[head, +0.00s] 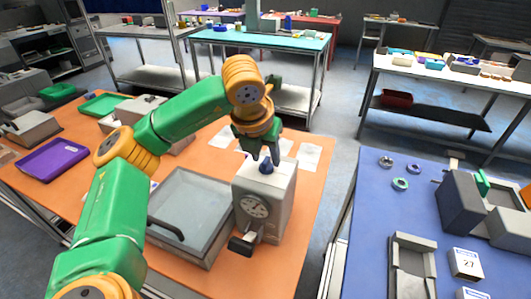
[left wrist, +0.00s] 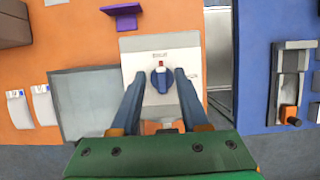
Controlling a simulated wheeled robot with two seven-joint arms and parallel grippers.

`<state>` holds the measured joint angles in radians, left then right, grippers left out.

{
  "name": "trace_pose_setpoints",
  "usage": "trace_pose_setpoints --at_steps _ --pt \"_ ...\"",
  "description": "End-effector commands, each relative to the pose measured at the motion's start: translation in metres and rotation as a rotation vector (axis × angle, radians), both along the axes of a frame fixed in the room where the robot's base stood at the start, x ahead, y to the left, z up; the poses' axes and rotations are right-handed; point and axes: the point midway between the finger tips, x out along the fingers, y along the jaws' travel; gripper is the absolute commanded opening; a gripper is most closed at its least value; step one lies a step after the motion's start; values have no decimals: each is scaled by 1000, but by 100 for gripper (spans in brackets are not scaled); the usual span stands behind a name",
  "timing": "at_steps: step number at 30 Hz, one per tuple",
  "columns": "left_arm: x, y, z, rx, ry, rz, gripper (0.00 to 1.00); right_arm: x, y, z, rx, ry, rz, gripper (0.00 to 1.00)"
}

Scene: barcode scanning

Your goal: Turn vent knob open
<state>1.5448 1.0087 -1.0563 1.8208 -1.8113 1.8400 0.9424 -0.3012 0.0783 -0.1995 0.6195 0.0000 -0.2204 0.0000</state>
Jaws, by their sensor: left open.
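My left gripper (head: 257,158) is above the box, pointing down. In the left wrist view its open fingers (left wrist: 159,76) lie on either side of the knob, with gaps visible between. I cannot tell how far above the panel the tips are. My right gripper is not in view.
A grey, glass-topped case (head: 188,205) with a dark handle stands left of the box on the orange table (head: 290,260). A purple tray (head: 52,160) lies farther left. White papers (head: 308,156) lie behind the box. A blue table (head: 365,240) stands to the right across a gap.

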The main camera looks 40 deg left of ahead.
Motion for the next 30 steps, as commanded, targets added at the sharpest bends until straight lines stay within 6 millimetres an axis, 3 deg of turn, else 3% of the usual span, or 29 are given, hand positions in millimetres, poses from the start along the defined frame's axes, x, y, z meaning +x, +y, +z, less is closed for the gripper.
trace_pose_setpoints --at_steps 3,8,9,20,30 --pt "0 0 0 -1 0 -1 45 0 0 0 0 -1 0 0" --pt "0 -1 0 -1 0 -2 4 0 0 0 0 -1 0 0" --pt "0 -1 0 -1 0 -2 0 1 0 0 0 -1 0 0" --pt "0 -1 0 -2 -1 -24 0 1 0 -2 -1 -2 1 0" --pt "0 1 -1 -4 -2 -229 0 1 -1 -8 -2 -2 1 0"
